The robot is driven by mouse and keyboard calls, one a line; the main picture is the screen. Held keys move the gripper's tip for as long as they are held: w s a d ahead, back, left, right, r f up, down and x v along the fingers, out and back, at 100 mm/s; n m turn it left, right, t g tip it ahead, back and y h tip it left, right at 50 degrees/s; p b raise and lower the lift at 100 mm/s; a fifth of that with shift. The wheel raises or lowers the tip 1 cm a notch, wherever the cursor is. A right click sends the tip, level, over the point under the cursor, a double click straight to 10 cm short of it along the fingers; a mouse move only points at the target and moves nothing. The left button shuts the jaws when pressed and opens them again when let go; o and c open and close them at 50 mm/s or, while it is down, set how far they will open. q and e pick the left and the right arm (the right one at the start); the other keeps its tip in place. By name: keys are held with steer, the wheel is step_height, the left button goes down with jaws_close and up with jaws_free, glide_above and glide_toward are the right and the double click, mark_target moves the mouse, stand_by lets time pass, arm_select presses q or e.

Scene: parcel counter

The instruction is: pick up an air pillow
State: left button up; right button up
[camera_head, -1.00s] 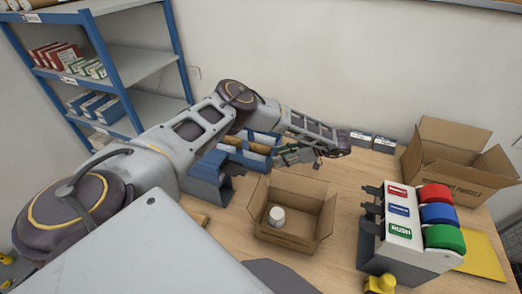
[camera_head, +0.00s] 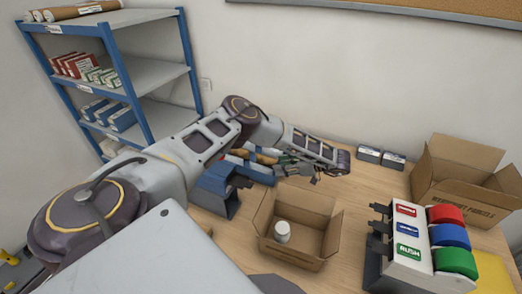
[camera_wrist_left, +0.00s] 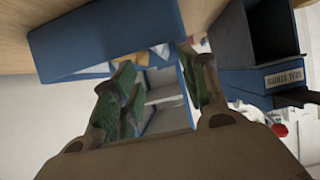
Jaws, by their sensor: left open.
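No air pillow can be made out with certainty. Pale shapes (camera_wrist_left: 100,70) show past the edge of a blue bin (camera_wrist_left: 105,35) in the left wrist view, too blurred to name. In the head view the blue bin (camera_head: 255,174) stands at the back of the counter, partly covered by my left arm. My left gripper (camera_head: 292,169) is beside its right end. In the left wrist view the green-padded fingers of my left gripper (camera_wrist_left: 160,85) are apart with nothing clearly between them. My right gripper is not in view.
An open carton (camera_head: 318,243) holds a white jar (camera_head: 282,231). A label dispenser (camera_head: 405,245) with red, blue and green rolls stands right. A larger open carton (camera_head: 450,185) is behind it. A blue-and-grey shelf (camera_head: 150,70) stands back left.

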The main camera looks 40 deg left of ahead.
mark_target(262, 166)
arm_select(q)
steer(key=shift+x, duration=2.95)
